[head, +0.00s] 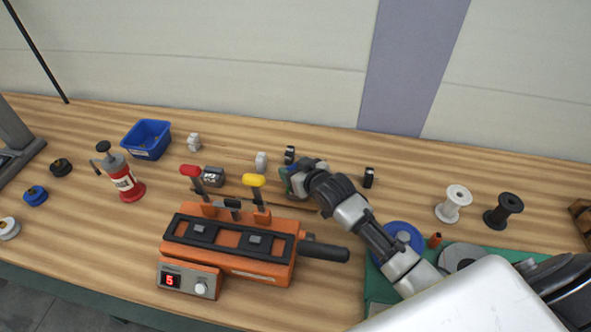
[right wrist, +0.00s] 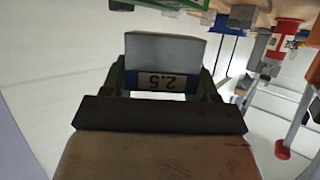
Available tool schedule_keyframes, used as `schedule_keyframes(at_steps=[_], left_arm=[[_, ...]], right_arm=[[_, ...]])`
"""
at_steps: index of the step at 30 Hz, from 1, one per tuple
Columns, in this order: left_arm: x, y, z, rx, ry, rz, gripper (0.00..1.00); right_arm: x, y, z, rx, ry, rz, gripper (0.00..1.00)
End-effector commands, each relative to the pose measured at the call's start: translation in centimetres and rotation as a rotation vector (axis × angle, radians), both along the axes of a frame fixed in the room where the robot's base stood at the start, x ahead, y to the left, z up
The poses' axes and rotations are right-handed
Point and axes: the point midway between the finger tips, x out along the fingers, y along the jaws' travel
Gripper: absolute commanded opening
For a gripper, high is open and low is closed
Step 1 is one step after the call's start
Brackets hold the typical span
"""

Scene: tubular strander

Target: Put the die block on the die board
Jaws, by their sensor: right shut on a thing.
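My right gripper (head: 291,182) is above the bench, behind and right of the orange machine. In the right wrist view this gripper (right wrist: 162,84) is shut on the die block (right wrist: 165,50), a grey block with a blue band marked 2.5. In the head view the block is mostly hidden by the gripper. The die board cannot be made out clearly; a dark wooden edge (head: 240,192) runs behind the orange machine and may be part of it. My left gripper is not in view.
The orange machine (head: 265,268) with red and yellow levers stands in front. A dark block with a pale label (head: 212,177), small white pieces (head: 261,162) and black pieces (head: 369,177) stand nearby.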

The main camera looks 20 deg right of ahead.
Motion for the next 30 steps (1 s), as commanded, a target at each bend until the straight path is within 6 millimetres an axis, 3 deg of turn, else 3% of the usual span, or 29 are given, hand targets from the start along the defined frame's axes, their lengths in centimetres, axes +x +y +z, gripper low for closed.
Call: schedule_keyframes(at_steps=[6, 21, 22, 26, 30], left_arm=[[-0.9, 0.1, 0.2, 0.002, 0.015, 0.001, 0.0], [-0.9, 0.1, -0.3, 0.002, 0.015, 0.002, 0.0], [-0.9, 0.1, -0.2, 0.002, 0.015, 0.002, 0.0], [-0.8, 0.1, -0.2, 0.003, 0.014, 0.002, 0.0], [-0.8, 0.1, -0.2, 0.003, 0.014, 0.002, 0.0]], right_arm=[[0.1, 0.0, -0.9, 0.0, -0.008, -0.001, 0.11], [0.1, 0.0, -1.8, 0.001, -0.008, -0.001, 0.11], [0.0, 0.0, -2.0, 0.0, -0.003, -0.001, 0.63], [0.0, 0.0, -1.9, 0.0, -0.003, -0.001, 0.82], [0.0, 0.0, -1.9, 0.0, -0.003, -0.001, 0.85]])
